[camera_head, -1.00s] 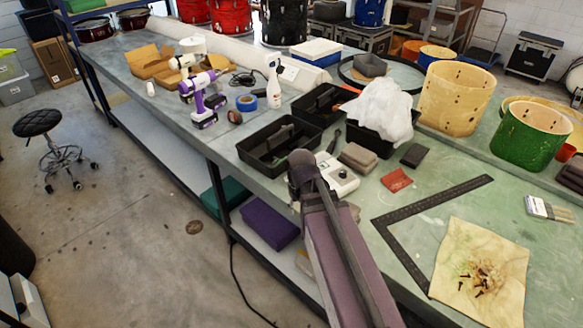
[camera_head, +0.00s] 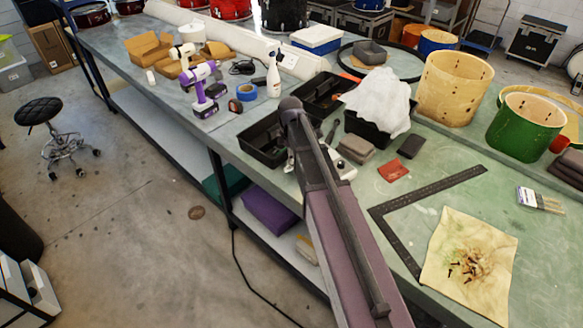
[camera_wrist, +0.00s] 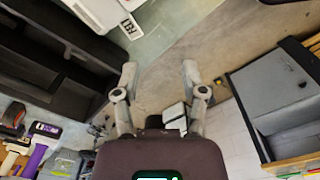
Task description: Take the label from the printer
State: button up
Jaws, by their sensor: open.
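The white printer (camera_head: 344,166) stands on the bench beside the black trays, mostly hidden behind my arm in the head view. In the wrist view, a white device (camera_wrist: 92,12), seemingly the same printer, is cut off by the top edge. A small pale piece with dark edges (camera_wrist: 130,27) shows at its near end; I cannot tell whether it is the label. My gripper (camera_wrist: 160,78) is open and empty, its two fingers apart below and to the right of the device. Bare floor shows between the fingers. The gripper is hidden in the head view.
Black trays (camera_head: 258,153) lie left of the printer. A grey block (camera_head: 357,148), a red sheet (camera_head: 393,171) and a black square rule (camera_head: 402,243) lie to its right. Drills (camera_head: 203,85) and a spray bottle (camera_head: 273,78) stand farther back. Open floor borders the bench on the left.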

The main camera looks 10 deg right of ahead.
aim_at(289, 168)
jog(key=w+n, duration=0.4)
jog(key=shift+w+d, duration=0.15)
jog(key=shift+w, duration=0.1)
jog(key=shift+f, duration=0.2)
notch_tip(289, 168, down, 10)
jog(key=b, duration=1)
jog(key=shift+r, duration=0.2)
dwell(0.3)
jog(key=shift+c, duration=0.2)
jog(key=c, duration=0.5)
